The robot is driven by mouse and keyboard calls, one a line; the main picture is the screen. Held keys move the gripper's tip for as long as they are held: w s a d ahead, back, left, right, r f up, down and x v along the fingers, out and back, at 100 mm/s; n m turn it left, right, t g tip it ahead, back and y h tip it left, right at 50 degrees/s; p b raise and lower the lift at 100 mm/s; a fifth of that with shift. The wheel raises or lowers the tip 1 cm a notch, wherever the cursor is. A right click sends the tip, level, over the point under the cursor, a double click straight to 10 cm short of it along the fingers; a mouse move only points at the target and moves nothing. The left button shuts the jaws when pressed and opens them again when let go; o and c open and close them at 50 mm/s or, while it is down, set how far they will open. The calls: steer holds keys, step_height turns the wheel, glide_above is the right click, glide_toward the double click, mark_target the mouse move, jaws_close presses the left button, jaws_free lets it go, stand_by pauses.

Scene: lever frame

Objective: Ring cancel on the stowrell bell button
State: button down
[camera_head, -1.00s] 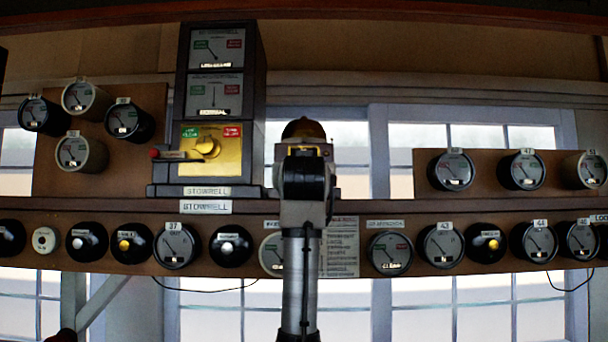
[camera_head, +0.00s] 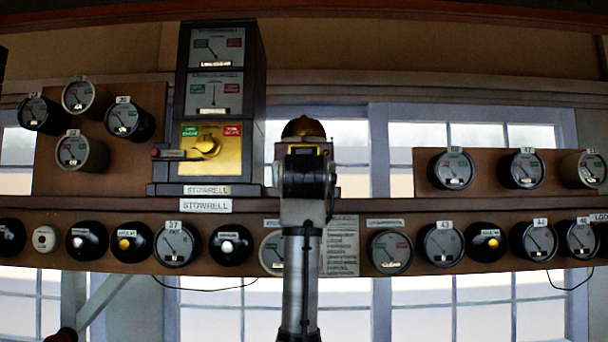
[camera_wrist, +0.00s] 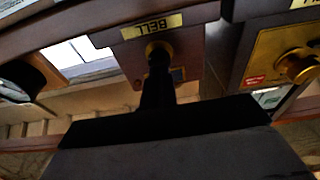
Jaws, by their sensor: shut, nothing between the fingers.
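The bell box shows upside down in the wrist view, with a yellow plate reading BELL (camera_wrist: 152,26) and a round brass button (camera_wrist: 157,47) beside it. My gripper (camera_wrist: 158,62) is shut and empty. Its dark fingertips lie over part of the button in the wrist view; I cannot tell whether they touch it. In the head view a brown dome (camera_head: 303,129) shows just above my wrist, which hides what is behind it, fingertips included. The tall STOWRELL instrument (camera_head: 209,190) stands left of my wrist, with a brass plate and yellow knob (camera_head: 206,146).
The instrument's brass knob (camera_wrist: 298,66) is close on the right in the wrist view. A red-tipped piece (camera_head: 155,153) sticks out at the instrument's left. Round dials and dark plungers line the shelf front (camera_head: 207,205). More dials (camera_head: 453,168) stand at the right. Windows lie behind.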

steer(key=shift+w, duration=0.15)
stand_by(1.1)
stand_by(1.2)
stand_by(1.2)
steer(key=shift+s, duration=0.3)
